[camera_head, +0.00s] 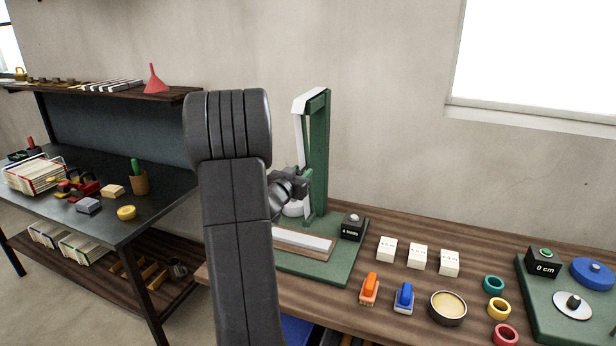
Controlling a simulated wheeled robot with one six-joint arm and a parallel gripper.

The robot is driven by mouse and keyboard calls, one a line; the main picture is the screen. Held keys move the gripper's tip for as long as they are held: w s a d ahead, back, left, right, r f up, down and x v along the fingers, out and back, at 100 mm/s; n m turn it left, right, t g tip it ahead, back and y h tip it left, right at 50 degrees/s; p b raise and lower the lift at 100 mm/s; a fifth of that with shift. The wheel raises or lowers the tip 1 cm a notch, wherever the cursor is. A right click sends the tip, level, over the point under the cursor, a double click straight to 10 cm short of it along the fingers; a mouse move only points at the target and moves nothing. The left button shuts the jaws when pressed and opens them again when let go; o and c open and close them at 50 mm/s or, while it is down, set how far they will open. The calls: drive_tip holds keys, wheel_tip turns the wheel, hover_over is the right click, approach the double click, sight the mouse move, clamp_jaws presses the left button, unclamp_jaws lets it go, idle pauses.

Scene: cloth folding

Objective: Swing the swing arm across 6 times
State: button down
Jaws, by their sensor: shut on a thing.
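A green post (319,150) stands on a green base (345,262) on the wooden bench. A pale swing arm (306,140) hangs from its white top, with a rounded white end (294,209) low beside the post. My gripper (296,194) is at this lower end, left of the post, and is shut on the swing arm. My own arm hides part of the gripper and the left of the base. A small black box (353,228) on the base has a pale button and a label that appears to read "4 times".
A pale bar (304,241) lies on the base. Right of it are white blocks (418,257), an orange clip (369,288), a blue clip (404,297), a round tin (447,307), coloured rings (498,309) and another green base (548,305). A dark table (165,215) stands left.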

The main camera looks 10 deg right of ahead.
drive_tip(key=w+a+m, duration=0.4)
drive_tip(key=a, duration=0.1)
drive_tip(key=shift+a+r, duration=0.4)
drive_tip(key=c, duration=1.1)
unclamp_jaws()
drive_tip(key=shift+a, duration=0.15)
drive_tip(key=shift+o, duration=0.2)
drive_tip(key=b+v, duration=0.2)
drive_tip(key=v, duration=1.1)
drive_tip(key=shift+s, duration=0.45)
drive_tip(key=shift+r, duration=0.1)
